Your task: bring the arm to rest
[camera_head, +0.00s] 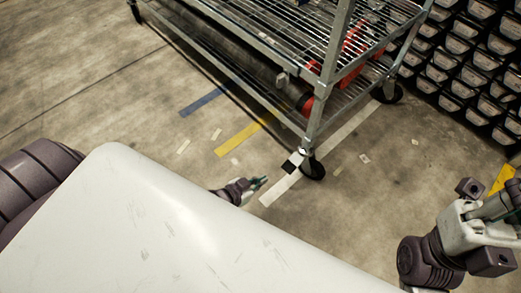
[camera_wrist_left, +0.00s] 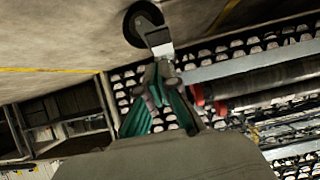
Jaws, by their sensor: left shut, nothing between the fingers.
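My left gripper (camera_head: 259,183) shows small in the head view, just past the edge of my white body panel, low in front of the wire rack. Its teal fingers are together with nothing between them. In the left wrist view the fingers (camera_wrist_left: 163,95) show in the middle, with the rack and a caster behind them. Most of my left arm is hidden behind the white panel. My right arm enters at the right edge of the head view; its end is cut off, so the state of its gripper does not show.
A metal wire rack (camera_head: 255,75) on casters stands ahead, with red items (camera_head: 350,60) on its shelves. A caster (camera_head: 312,167) is close to my left gripper. Dark bins (camera_head: 465,65) line the back right. The concrete floor (camera_head: 90,85) at left is open.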

